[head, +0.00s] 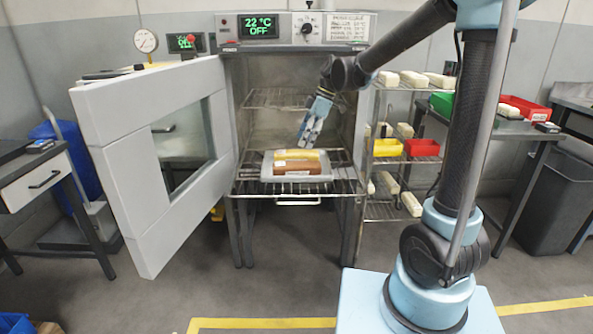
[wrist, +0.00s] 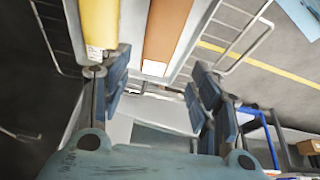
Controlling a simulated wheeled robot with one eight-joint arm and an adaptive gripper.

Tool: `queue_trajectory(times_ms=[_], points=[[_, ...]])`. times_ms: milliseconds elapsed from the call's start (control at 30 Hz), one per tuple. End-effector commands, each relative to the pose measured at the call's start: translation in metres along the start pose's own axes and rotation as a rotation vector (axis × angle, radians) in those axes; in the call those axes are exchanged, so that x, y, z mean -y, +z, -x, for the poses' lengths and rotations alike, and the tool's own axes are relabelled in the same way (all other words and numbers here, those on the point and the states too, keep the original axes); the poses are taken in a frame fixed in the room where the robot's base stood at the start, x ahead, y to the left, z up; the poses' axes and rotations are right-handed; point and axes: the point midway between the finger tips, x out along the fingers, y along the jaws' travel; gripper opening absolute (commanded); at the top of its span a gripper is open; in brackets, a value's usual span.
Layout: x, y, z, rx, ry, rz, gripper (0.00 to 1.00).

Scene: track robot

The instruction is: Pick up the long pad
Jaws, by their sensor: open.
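Two long pads lie side by side on a light grey tray (head: 268,177) on the pulled-out oven rack. A yellow pad (head: 297,155) lies behind and a brown-orange pad (head: 297,168) in front. I cannot tell which is meant by the long pad. My gripper (head: 309,140) is open, pointing down above and behind the tray, empty. In the wrist view the yellow pad (wrist: 100,22) is at upper left and the orange pad (wrist: 165,32) at upper centre. The open fingers of my gripper (wrist: 157,75) are below their near ends, apart from the orange pad.
The oven door (head: 150,150) stands wide open at left. The wire rack (head: 245,187) juts out in front of the oven. A wire shelf unit with a yellow bin (head: 387,147), a red bin (head: 422,147) and several pale blocks stands close at right. The floor in front is clear.

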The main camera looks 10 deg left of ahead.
Motion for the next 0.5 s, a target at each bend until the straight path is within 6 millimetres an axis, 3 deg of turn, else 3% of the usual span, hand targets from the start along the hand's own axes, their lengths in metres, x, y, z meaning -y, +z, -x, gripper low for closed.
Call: queue_trajectory(times_ms=[233,500], points=[[0.0,0.0,-0.043,0.0,0.0,0.0,0.57],[0.0,0.001,-0.063,0.0,0.001,-0.001,0.57]])
